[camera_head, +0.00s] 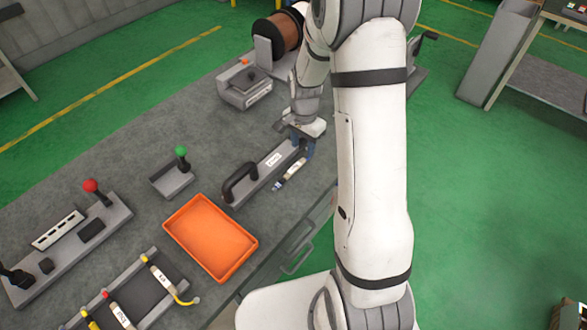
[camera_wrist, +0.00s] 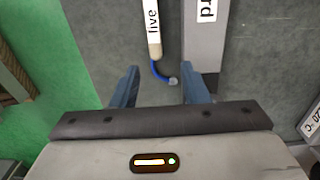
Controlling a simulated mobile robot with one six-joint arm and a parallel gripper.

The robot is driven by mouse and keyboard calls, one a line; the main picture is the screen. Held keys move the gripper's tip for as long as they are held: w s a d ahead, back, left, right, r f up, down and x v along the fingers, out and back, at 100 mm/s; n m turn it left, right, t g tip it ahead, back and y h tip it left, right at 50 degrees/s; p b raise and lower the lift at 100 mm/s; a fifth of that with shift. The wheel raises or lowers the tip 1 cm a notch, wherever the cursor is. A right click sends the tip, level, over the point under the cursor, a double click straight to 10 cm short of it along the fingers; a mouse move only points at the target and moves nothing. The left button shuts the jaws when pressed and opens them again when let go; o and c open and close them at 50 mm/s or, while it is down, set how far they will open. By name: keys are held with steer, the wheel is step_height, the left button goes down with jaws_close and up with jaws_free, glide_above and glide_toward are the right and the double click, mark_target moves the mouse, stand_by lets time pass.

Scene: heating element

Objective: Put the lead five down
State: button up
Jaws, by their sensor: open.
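The lead five (camera_wrist: 153,32) is a pale cylinder with a white label reading "five" and a bent blue wire ending in a grey tip. It appears to lie on the grey bench beside a labelled grey bar (camera_wrist: 201,50). It also shows in the head view (camera_head: 293,173), in front of the bar with the black handle. In the head view my gripper (camera_head: 303,145) is at the far end of the lead, partly hidden by my arm.
An orange tray (camera_head: 211,238) sits near the bench's front edge. A rack with several leads (camera_head: 125,295) is at lower left. Green-knob (camera_head: 172,180) and red-knob (camera_head: 92,228) fixtures stand left. A grey device (camera_head: 244,90) and copper spool (camera_head: 277,35) are behind.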

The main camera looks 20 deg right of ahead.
mark_target(303, 159)
steer(key=shift+s+f+p, duration=0.15)
steer(key=shift+f+p, duration=0.1)
steer(key=shift+f, duration=0.9)
steer(key=shift+s+f+p, duration=0.1)
steer(key=shift+f+p, duration=0.15)
steer(key=shift+f, duration=0.85)
steer(key=shift+c, duration=0.5)
jaws_close()
